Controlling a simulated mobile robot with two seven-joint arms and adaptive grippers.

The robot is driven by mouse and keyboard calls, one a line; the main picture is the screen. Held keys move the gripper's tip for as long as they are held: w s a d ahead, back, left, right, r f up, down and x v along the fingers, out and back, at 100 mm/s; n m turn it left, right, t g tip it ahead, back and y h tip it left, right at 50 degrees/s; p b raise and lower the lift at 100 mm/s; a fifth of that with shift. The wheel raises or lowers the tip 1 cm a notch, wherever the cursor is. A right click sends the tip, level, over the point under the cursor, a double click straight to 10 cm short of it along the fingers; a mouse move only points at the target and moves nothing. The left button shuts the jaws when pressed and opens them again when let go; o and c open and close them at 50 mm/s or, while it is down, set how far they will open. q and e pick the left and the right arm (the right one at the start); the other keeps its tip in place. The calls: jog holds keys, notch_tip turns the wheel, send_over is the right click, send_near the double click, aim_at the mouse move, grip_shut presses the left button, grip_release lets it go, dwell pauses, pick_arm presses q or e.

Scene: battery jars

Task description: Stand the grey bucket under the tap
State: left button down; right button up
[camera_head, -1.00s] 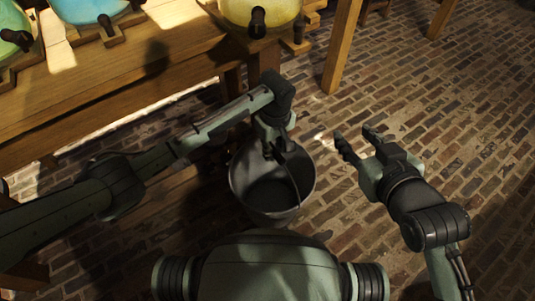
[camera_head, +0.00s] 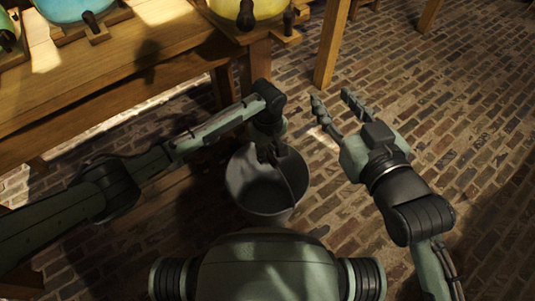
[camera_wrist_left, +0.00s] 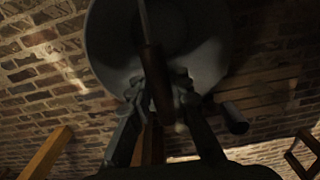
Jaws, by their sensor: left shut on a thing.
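The grey bucket (camera_head: 262,205) hangs upright below my left gripper, in front of the wooden bench. My left gripper (camera_head: 272,154) is shut on the bucket's handle. In the left wrist view the fingers (camera_wrist_left: 157,88) close around the brown grip of the handle, with the grey bucket (camera_wrist_left: 108,42) beyond. A dark tap (camera_head: 246,16) sits on the front of the yellow jar (camera_head: 262,7) at the bench edge, above and behind the bucket. My right gripper (camera_head: 333,104) is open and empty, to the right of the bucket. I cannot tell the gap between bucket and floor.
The wooden bench (camera_head: 130,75) runs along the upper left, with a blue jar (camera_head: 62,8) on it. Its front leg (camera_head: 258,62) stands just behind my left gripper. Another wooden leg (camera_head: 331,45) stands further right. The brick floor (camera_head: 460,110) is open on the right.

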pick_arm(q)
jog(key=c, duration=1.9)
grip_release()
jog(key=o, duration=0.5)
jog(key=shift+r, duration=0.1)
jog(key=shift+r, duration=0.25)
notch_tip(320, 180, up, 5)
jog(key=shift+r+p, duration=0.1)
jog(key=shift+p, duration=0.75)
notch_tip(320, 180, up, 6)
jog(key=shift+f+p, duration=0.2)
jog(key=shift+p, duration=0.4)
jog(key=shift+r, duration=0.4)
pick_arm(e)
jog(key=s+d+f+m+g+h, duration=0.1)
jog(key=s+d+f+g+h, duration=0.3)
jog(key=s+d+f+g, duration=0.3)
jog(key=shift+s+d+f, duration=0.2)
jog(key=shift+d+f, duration=1.4)
jog(key=shift+f, duration=0.55)
